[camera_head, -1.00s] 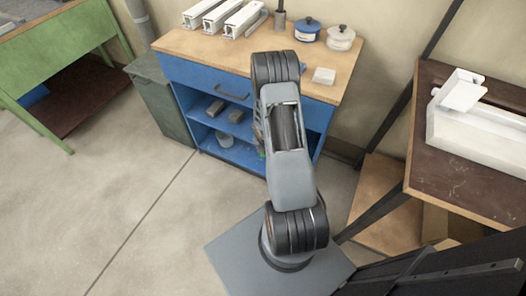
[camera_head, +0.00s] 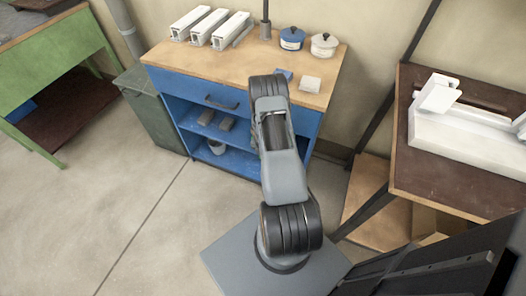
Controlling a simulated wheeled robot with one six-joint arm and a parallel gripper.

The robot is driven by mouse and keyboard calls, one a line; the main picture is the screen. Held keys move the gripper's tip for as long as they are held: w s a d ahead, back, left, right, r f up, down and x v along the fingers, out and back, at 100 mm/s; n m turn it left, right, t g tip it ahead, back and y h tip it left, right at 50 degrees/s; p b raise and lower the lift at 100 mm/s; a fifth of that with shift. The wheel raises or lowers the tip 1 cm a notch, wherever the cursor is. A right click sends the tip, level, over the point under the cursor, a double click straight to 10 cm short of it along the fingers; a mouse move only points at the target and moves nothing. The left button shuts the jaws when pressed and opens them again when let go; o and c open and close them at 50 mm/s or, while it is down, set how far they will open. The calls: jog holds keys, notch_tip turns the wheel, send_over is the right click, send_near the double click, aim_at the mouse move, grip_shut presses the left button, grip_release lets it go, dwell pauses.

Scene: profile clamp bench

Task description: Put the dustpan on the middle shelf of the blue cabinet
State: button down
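The blue cabinet (camera_head: 174,82) stands against the back wall with a wooden top, a closed drawer and open shelves below. Its middle shelf (camera_head: 190,121) holds two grey blocks (camera_head: 216,121). A greyish pot (camera_head: 216,147) sits on the lower shelf. My arm covers the right part of the cabinet front. My gripper is hidden behind my arm. I cannot make out a dustpan; a small blue object (camera_head: 284,74) on the top beside my arm is too small to identify.
White profiles (camera_head: 210,28), a blue pot (camera_head: 292,38), a white pot (camera_head: 324,45) and a pale block (camera_head: 310,84) are on the cabinet top. A brown bench (camera_head: 470,180) stands right, a green bench (camera_head: 60,55) left. The floor left of my base is clear.

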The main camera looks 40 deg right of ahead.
dwell(0.4)
grip_release()
dwell(0.7)
jog(key=shift+a, duration=0.1)
jog(key=shift+s+a+r+b, duration=0.25)
jog(key=shift+s+a, duration=0.1)
jog(key=shift+a, duration=0.25)
jog(key=shift+s+a+r+b, duration=0.2)
jog(key=shift+s+a, duration=0.1)
jog(key=shift+a, duration=0.25)
jog(key=s+a+r+b, duration=0.2)
jog(key=s+a+b, duration=0.2)
jog(key=a+b, duration=0.2)
jog(key=shift+a+r, duration=0.3)
jog(key=shift+a, duration=0.3)
